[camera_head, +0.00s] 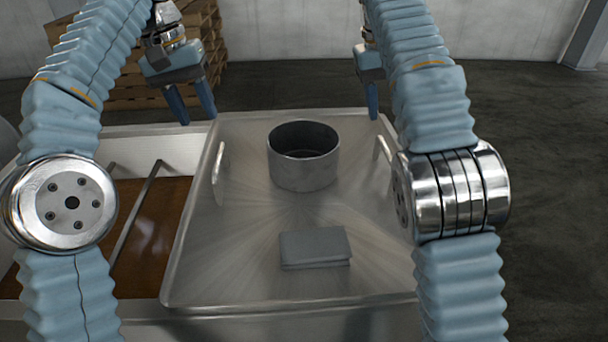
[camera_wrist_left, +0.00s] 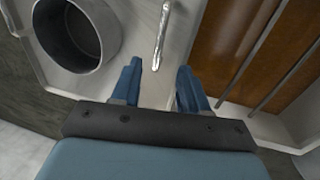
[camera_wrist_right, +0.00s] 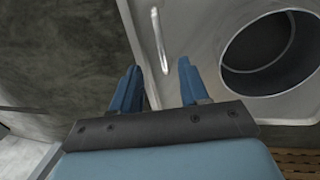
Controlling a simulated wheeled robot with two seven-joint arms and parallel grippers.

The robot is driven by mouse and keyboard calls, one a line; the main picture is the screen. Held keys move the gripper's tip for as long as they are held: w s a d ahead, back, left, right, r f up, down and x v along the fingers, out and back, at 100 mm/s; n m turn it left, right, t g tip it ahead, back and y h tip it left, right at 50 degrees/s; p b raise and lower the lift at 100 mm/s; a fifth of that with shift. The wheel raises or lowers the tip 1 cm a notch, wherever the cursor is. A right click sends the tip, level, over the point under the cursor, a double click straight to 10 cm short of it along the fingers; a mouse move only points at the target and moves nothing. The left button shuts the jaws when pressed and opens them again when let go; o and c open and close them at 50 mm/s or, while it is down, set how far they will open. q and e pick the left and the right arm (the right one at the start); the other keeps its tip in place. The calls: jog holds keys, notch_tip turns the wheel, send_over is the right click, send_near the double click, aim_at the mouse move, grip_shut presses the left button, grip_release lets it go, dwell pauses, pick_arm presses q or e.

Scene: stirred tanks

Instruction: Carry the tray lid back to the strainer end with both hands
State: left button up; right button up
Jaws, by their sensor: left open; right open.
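The tray lid (camera_head: 225,265) is a flat metal sheet lying over the right part of the tank, with an upright bar handle near each side. My left gripper (camera_head: 190,118) is open and empty beyond the left handle (camera_head: 219,172); in the left wrist view that handle (camera_wrist_left: 161,35) lies ahead, between the finger lines. My right gripper (camera_head: 371,115) is open beyond the right handle (camera_head: 382,155), its jaw partly hidden by my arm; in the right wrist view that handle (camera_wrist_right: 159,40) lies ahead of the fingers. Neither gripper touches a handle. I cannot tell which end is the strainer end.
An open metal cylinder (camera_head: 303,174) and a folded grey cloth or pad (camera_head: 315,246) sit on the lid. The tank's left part is open, showing brown liquid (camera_head: 165,225) and a metal bar (camera_head: 135,213). Wooden pallets (camera_head: 118,72) stand behind. Floor to the right is clear.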

aim_at(217, 157)
pick_arm(q)
jog(key=shift+f, duration=0.1)
pick_arm(e)
jog(key=shift+f, duration=0.1)
pick_arm(q)
jog(key=d+f, duration=0.1)
jog(key=f, duration=0.8)
jog(key=d+f, duration=0.1)
jog(key=f, duration=0.3)
jog(key=shift+d+f, duration=0.2)
jog(key=shift+d, duration=0.15)
pick_arm(e)
jog(key=d+f, duration=0.1)
jog(key=f, duration=0.8)
jog(key=d+f, duration=0.1)
jog(key=f, duration=0.3)
jog(key=shift+d+f, duration=0.15)
jog(key=shift+d, duration=0.2)
pick_arm(q)
jog(key=shift+c, duration=0.4)
pick_arm(e)
jog(key=shift+c, duration=0.3)
pick_arm(q)
grip_shut()
pick_arm(e)
grip_shut()
pick_arm(q)
jog(key=shift+r, duration=0.15)
